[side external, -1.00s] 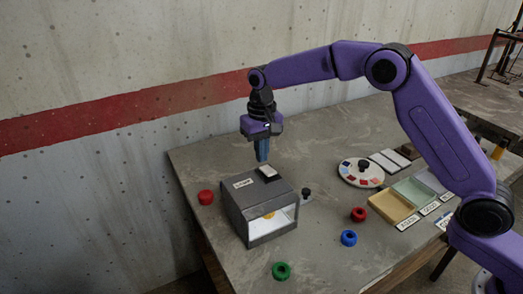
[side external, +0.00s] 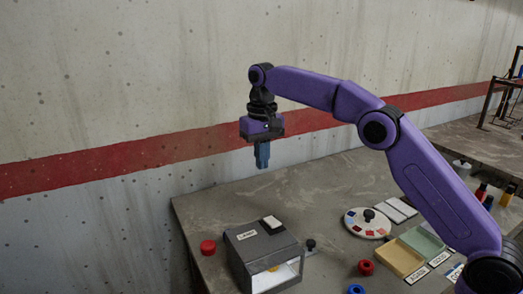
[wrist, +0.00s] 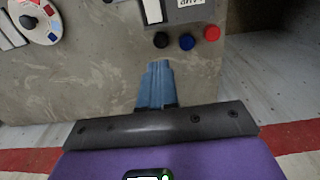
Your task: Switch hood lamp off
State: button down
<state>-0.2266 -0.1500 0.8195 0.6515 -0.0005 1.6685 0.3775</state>
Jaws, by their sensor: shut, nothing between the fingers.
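The hood (side external: 262,238) is a dark grey box with a label on its top and an open, brightly lit front with a yellow-orange item inside. A switch with a white rocker (side external: 271,222) sits on the hood's top; the rocker also shows at the upper edge of the wrist view (wrist: 152,10). I cannot tell which way it is tipped. My gripper (side external: 262,165) points down, high above the hood's top and apart from it. Its blue fingers are shut and empty, and they also show in the wrist view (wrist: 159,66).
A black knob (side external: 311,244), red ring (side external: 366,267), dial (side external: 367,222) and trays (side external: 400,258) stand to the right. The wall is behind.

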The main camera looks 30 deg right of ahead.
jog(key=shift+w+r, duration=0.15)
jog(key=shift+r, duration=0.75)
jog(key=shift+a, duration=0.1)
